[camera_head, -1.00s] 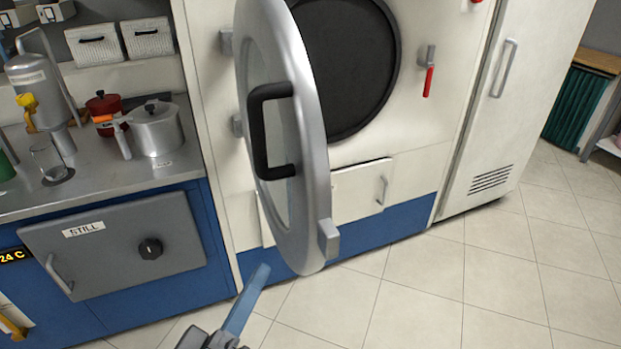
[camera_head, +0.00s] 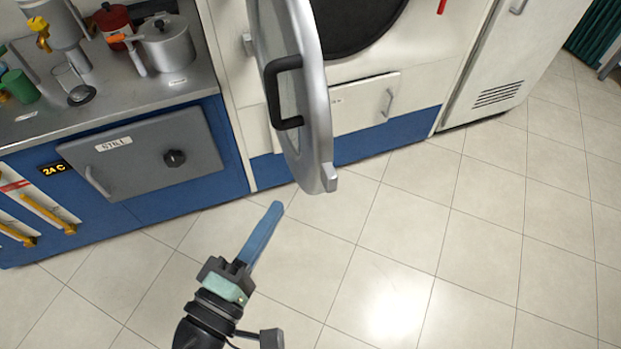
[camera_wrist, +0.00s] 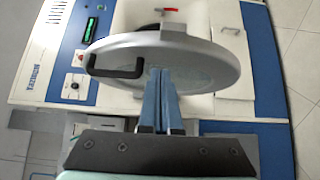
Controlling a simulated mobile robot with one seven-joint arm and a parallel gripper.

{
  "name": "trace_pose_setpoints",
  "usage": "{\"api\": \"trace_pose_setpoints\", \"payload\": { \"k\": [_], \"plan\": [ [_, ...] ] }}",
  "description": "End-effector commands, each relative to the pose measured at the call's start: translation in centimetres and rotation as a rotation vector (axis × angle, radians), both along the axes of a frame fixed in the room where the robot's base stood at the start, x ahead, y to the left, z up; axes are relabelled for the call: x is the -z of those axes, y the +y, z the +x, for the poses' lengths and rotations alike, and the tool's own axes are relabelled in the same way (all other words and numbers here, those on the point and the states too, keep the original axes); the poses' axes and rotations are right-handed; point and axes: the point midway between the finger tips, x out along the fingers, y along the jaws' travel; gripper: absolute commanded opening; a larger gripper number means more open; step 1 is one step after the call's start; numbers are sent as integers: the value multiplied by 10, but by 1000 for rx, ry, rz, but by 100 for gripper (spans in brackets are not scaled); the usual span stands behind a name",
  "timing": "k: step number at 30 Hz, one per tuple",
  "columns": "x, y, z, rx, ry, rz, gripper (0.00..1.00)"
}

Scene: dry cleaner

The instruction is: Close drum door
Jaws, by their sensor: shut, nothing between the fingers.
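The round drum door (camera_head: 318,95) is a silver ring with a glass pane and a black handle (camera_head: 284,92). It stands swung open on its left-side hinges, away from the dark drum opening (camera_head: 355,22) in the cream machine. In the wrist view the drum door (camera_wrist: 205,55) is ahead of the fingers, with its black handle (camera_wrist: 114,68) to their left. My gripper (camera_head: 276,208) is shut and empty, its blue fingers together. It is below and left of the door's lower edge in the head view, apparently apart from it. In the wrist view the fingertips (camera_wrist: 160,72) overlap the door's pane.
A steel counter (camera_head: 120,96) with pots and a glass stands at the left, above a grey panel marked STILL (camera_head: 145,158). A white cabinet (camera_head: 510,70) is at the right. The tiled floor (camera_head: 420,230) in front is clear.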

Motion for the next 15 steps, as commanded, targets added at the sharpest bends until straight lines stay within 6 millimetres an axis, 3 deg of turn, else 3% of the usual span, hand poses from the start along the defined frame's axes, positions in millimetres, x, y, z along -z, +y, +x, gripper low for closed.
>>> {"api": "trace_pose_setpoints", "payload": {
  "k": [6, 15],
  "plan": [
    [-4, -24, 42, 4, -1, 0, 0],
    [-1, -57, 49, 1, 0, 1, 0]
  ]
}}
